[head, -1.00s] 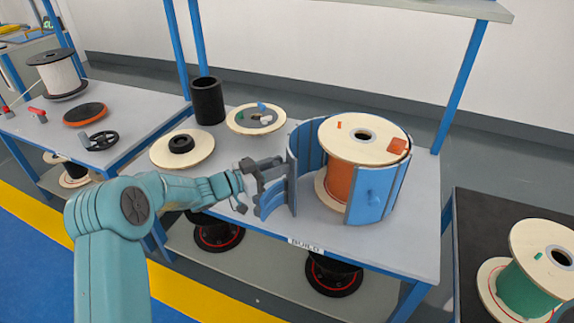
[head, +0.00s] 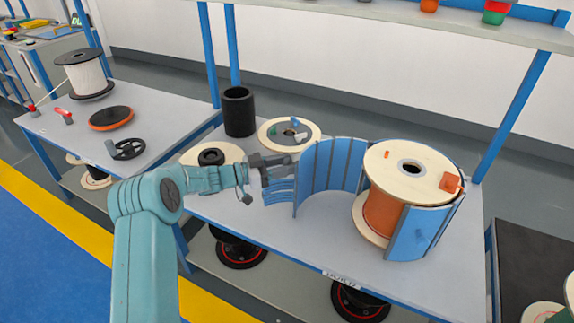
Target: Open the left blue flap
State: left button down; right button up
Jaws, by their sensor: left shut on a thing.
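The left blue flap (head: 331,172) is a curved, ribbed panel standing on the grey table. It is swung out to the left of the wooden spool (head: 411,166) with the orange winding (head: 382,213), and its inner face shows. My left gripper (head: 281,171) is shut at the flap's outer side, by some blue slats at its free edge. The exact contact is hidden by the gripper's body. The right blue flap (head: 416,233) stands close around the spool's front right side. My right gripper is out of view.
A black cylinder (head: 239,111), a pale disc with small coloured parts (head: 306,140) and another pale disc with a black ring (head: 194,156) stand behind and left of my gripper. The table front (head: 322,247) is clear. A shelf (head: 390,22) hangs above.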

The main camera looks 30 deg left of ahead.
pick_arm(q)
jog(key=shift+w+d+r, duration=0.1)
jog(key=shift+w+d, duration=0.15)
jog(key=shift+w, duration=0.4)
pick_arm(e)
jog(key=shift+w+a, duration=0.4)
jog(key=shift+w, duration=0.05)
pick_arm(q)
jog(key=shift+a, duration=0.1)
jog(key=c, duration=0.9)
grip_release()
jog(key=shift+s, duration=0.1)
jog(key=shift+s+a, duration=0.3)
jog(key=shift+s, duration=0.1)
jog(key=p+v, duration=0.1)
jog(key=v, duration=1.5)
jog(key=shift+a, duration=0.3)
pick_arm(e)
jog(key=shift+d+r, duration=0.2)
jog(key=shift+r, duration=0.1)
